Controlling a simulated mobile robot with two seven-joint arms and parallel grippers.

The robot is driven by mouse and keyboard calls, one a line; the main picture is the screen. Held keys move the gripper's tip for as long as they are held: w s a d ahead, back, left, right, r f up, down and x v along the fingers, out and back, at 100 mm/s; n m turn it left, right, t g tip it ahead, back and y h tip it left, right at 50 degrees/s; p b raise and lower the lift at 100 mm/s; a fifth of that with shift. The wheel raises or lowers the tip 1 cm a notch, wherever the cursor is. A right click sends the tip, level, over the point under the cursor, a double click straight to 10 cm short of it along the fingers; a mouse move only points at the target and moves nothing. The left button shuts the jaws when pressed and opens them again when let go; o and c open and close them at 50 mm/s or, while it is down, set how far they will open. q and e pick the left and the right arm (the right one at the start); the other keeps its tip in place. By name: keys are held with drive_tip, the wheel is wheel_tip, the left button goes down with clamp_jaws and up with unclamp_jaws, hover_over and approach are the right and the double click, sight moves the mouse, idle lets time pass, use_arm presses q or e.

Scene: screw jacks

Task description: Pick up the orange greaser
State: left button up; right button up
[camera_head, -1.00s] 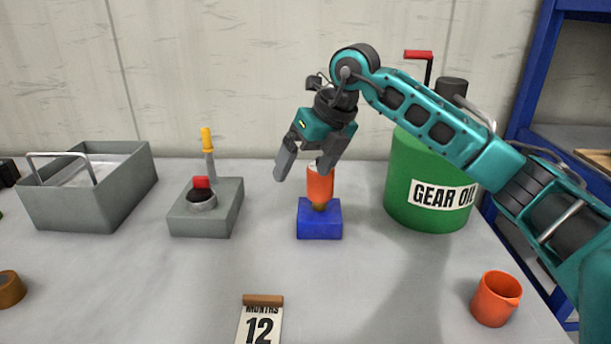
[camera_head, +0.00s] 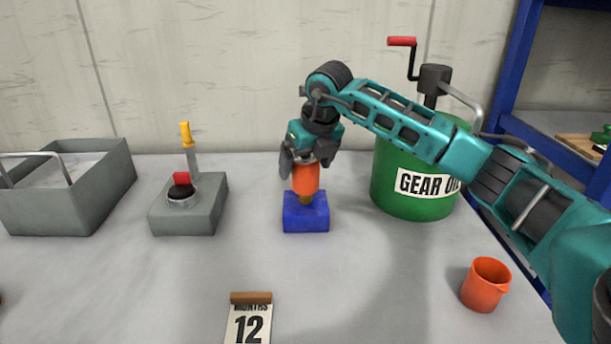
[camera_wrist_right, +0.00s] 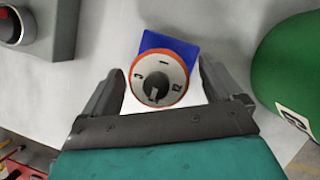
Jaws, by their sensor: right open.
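The orange greaser (camera_head: 305,180) stands upright in the blue block (camera_head: 306,219) on the grey table. In the right wrist view its round top, a white dial with an orange rim (camera_wrist_right: 160,79), faces the camera. My right gripper (camera_head: 304,169) points down from above, with its fingers on either side of the greaser's upper part. In the right wrist view the right gripper (camera_wrist_right: 160,90) is open, with the greaser's top between its fingers and a gap visible on each side. My left gripper is not in view.
A green gear oil drum (camera_head: 415,205) stands close on the right, behind my arm. A grey box with a yellow-handled tool (camera_head: 187,210) and a grey bin (camera_head: 75,205) are left. An orange cup (camera_head: 486,284) and a "12" month card (camera_head: 248,322) are in front.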

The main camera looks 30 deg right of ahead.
drive_tip(key=x, duration=0.2)
drive_tip(key=shift+w+f, duration=0.1)
drive_tip(key=shift+f, duration=0.2)
drive_tip(key=c, duration=1.2)
drive_tip(key=shift+r, duration=0.1)
drive_tip(key=shift+c, duration=0.2)
drive_tip(key=shift+r, duration=0.1)
